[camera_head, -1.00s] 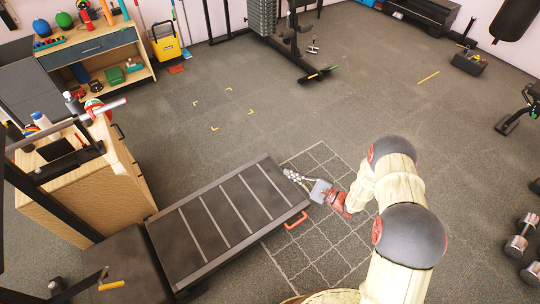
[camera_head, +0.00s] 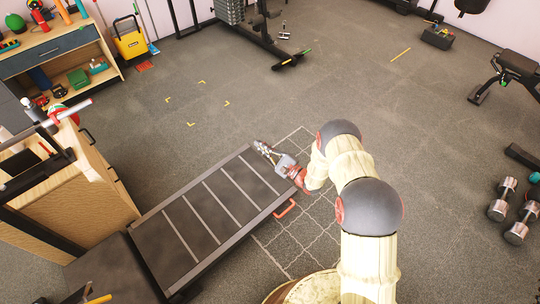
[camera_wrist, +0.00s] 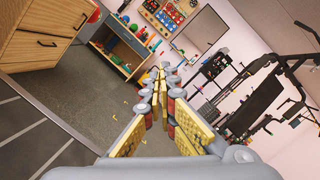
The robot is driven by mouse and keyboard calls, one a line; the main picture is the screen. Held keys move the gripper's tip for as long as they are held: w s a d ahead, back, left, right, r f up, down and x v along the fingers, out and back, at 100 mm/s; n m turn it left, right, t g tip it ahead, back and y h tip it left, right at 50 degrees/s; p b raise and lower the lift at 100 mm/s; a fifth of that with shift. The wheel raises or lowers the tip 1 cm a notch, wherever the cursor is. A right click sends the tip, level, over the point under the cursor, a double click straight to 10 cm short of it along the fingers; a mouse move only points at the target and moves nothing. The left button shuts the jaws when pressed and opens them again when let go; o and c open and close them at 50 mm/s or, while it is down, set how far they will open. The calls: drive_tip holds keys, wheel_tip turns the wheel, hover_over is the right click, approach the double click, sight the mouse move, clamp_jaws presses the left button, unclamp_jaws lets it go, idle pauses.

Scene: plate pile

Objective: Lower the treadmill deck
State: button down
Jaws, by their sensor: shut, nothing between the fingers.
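The treadmill deck (camera_head: 168,244) is a long dark slab with pale cross strips, running from lower left to the middle in the head view. It also shows at lower left in the wrist view (camera_wrist: 30,140). A red-orange handle (camera_head: 286,208) sticks out at its near right corner. My gripper (camera_head: 261,147) is shut and empty, just beside the deck's far end corner. I cannot tell its height or whether it touches the deck. The fingers (camera_wrist: 164,72) point away from me in the wrist view. The handle is not visible there.
A wooden cabinet (camera_head: 85,195) stands left of the deck. A workbench (camera_head: 60,50) and yellow bucket (camera_head: 130,44) are at the back left. A weight machine stands at the back. Dumbbells (camera_head: 502,200) lie at right. The floor beyond the deck is clear.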

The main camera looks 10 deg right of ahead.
drive_tip(key=shift+s+a+r+b, duration=0.2)
drive_tip(key=shift+s+a+r, duration=0.2)
drive_tip(key=shift+a+r, duration=0.3)
drive_tip(key=shift+s+a+r+b, duration=0.2)
drive_tip(key=shift+s+a+r, duration=0.15)
drive_tip(key=shift+a+r, duration=0.3)
drive_tip(key=shift+d, duration=0.1)
idle(0.6)
